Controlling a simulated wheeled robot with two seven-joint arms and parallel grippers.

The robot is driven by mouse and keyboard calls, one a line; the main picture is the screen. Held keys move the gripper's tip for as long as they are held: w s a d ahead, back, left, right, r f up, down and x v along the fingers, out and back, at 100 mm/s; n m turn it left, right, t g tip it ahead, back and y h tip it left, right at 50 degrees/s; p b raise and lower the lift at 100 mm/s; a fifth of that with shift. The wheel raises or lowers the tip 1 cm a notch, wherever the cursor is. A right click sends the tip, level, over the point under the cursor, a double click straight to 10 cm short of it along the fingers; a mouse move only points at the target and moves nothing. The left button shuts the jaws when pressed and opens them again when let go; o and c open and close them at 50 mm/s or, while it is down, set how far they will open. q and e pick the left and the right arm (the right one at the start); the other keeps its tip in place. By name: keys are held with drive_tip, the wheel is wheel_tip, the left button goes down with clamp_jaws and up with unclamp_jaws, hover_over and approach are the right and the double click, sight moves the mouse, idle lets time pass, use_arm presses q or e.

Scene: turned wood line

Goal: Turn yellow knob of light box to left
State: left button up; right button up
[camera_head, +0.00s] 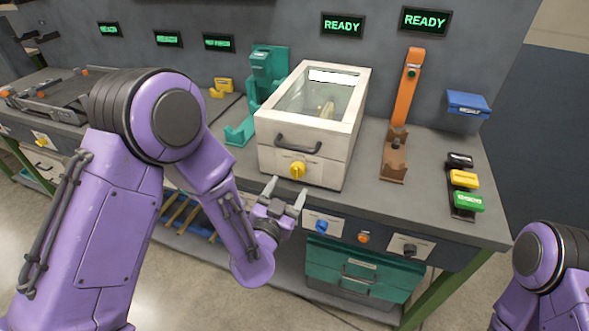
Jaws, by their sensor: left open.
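The light box (335,148) is a cream case with a glass lid and a dark handle (298,145) on its front. Its yellow knob (297,170) sits low on the front face, below the handle. My left gripper (285,190) is open and empty, just below and in front of the yellow knob, with its fingers pointing up toward the box front. The fingertips look close to the knob but apart from it. My right arm (545,265) shows at the lower right edge; its gripper is out of view.
A blue knob (321,227), an orange knob (363,237) and a black knob (409,250) line the bench's front edge. A teal stand (268,75) is left of the box, an orange stand (406,90) right. Green drawers (365,268) sit below.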

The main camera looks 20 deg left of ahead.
sight(294, 175)
use_arm(q)
drive_tip(key=w+p, duration=0.1)
drive_tip(key=w, duration=0.4)
drive_tip(key=shift+r, duration=0.1)
drive_tip(key=shift+w, duration=0.6)
drive_tip(key=c, duration=1.1)
drive_tip(key=shift+o, duration=0.2)
drive_tip(key=shift+f+n, duration=0.2)
drive_tip(key=shift+n, duration=0.4)
drive_tip(key=shift+n+b, duration=0.85)
drive_tip(key=shift+n, duration=0.85)
drive_tip(key=shift+n+b, duration=0.9)
drive_tip(key=shift+n, duration=1.4)
drive_tip(key=shift+s+n, duration=0.1)
drive_tip(key=shift+n, duration=0.3)
